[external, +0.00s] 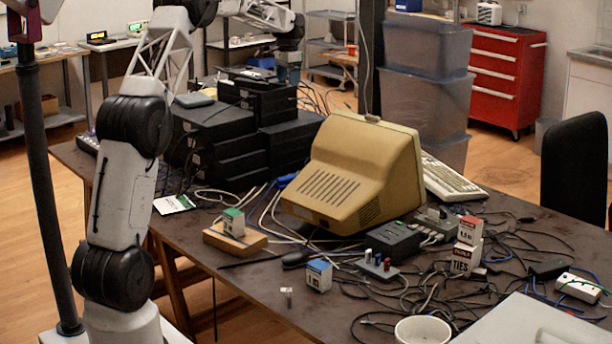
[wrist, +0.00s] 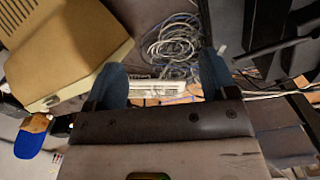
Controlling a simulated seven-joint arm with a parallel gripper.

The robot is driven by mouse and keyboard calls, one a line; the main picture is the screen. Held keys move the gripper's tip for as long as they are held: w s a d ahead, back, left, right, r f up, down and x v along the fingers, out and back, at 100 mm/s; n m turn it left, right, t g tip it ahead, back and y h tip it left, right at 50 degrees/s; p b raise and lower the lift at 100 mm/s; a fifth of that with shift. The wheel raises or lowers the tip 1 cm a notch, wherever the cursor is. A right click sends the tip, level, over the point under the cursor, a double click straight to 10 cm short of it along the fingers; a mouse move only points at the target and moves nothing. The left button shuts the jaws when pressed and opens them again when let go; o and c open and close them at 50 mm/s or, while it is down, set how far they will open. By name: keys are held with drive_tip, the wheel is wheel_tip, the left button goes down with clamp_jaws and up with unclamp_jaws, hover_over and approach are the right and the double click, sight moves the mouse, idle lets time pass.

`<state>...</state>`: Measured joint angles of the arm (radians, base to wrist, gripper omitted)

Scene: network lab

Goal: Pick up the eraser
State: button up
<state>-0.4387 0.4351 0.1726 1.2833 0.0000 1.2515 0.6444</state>
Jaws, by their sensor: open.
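I cannot pick out the eraser with certainty. A wooden block (external: 250,243) with a green and white box on it lies on the table left of the beige monitor (external: 335,170) in the external view.
Black boxes (external: 232,135) are stacked left of the monitor. A keyboard (external: 452,180), a blue and white box (external: 319,275), stacked small boxes (external: 467,246) and a white bowl (external: 423,331) stand on the table. Loose cables cover much of it.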

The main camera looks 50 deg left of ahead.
hover_over(288, 177)
drive_tip(key=f, duration=2.8)
drive_tip(key=shift+w+d+f, duration=0.1)
drive_tip(key=shift+d+f, duration=0.1)
drive_tip(key=shift+f, duration=0.6)
drive_tip(key=shift+f, duration=0.1)
drive_tip(key=shift+f, duration=1.15)
drive_tip(key=shift+f, duration=0.1)
drive_tip(key=shift+a+f, duration=0.15)
drive_tip(key=shift+f, duration=2.35)
drive_tip(key=shift+c, duration=0.2)
drive_tip(key=c, duration=1)
